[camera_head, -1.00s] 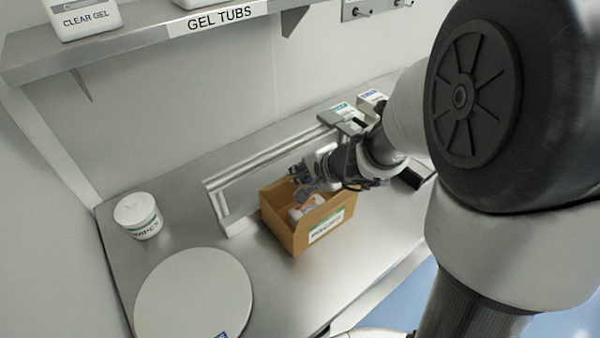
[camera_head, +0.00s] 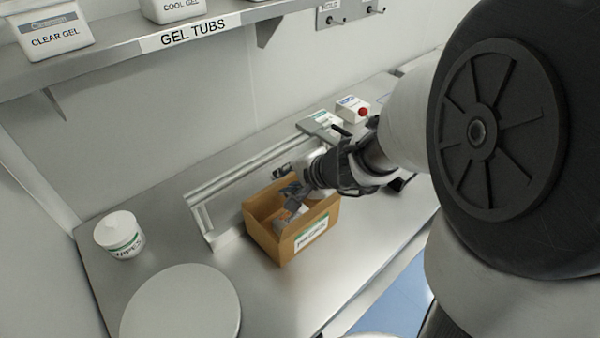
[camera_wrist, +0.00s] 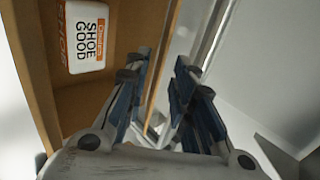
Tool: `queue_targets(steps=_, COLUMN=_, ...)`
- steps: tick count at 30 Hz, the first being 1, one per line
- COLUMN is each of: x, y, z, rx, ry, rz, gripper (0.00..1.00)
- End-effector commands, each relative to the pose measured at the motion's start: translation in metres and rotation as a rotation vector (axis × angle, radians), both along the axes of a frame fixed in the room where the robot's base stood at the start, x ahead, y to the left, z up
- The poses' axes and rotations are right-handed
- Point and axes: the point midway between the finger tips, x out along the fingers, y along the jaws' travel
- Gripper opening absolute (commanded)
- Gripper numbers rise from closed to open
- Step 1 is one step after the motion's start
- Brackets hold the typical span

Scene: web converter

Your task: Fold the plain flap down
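The open brown cardboard box (camera_head: 262,233) stands on the steel bench, a label on its front wall. I cannot tell which part is the plain flap. My gripper (camera_head: 288,197) is at the box's opening, near the back wall. In the wrist view my gripper (camera_wrist: 162,66) has its two blue-padded fingers apart; I cannot see them pressing on the wall. My gripper hides part of the box's back edge.
A metal rail fixture (camera_head: 225,200) stands right behind the box. A white round plate (camera_head: 180,308) and a wipes tub (camera_head: 119,236) are to the left. A box with a red button (camera_head: 352,109) is at the back right. A shelf (camera_head: 110,60) hangs above.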

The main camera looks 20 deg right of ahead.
Motion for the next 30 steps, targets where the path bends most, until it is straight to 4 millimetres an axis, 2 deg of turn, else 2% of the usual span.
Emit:
queue_targets(steps=1, x=-0.006, y=-0.004, z=0.009, rx=-0.003, ry=-0.006, rz=-0.002, gripper=0.23)
queue_targets(steps=7, x=-0.032, y=-0.015, z=0.036, rx=-0.003, ry=-0.007, rz=-0.003, gripper=0.23)
queue_targets(steps=15, x=-0.055, y=-0.024, z=0.059, rx=-0.001, ry=-0.001, rz=-0.003, gripper=0.23)
queue_targets(steps=25, x=-0.058, y=-0.024, z=0.061, rx=0.0, ry=0.001, rz=-0.001, gripper=0.23)
queue_targets(steps=30, x=-0.054, y=-0.021, z=0.068, rx=-0.02, ry=0.009, rz=0.043, gripper=0.13)
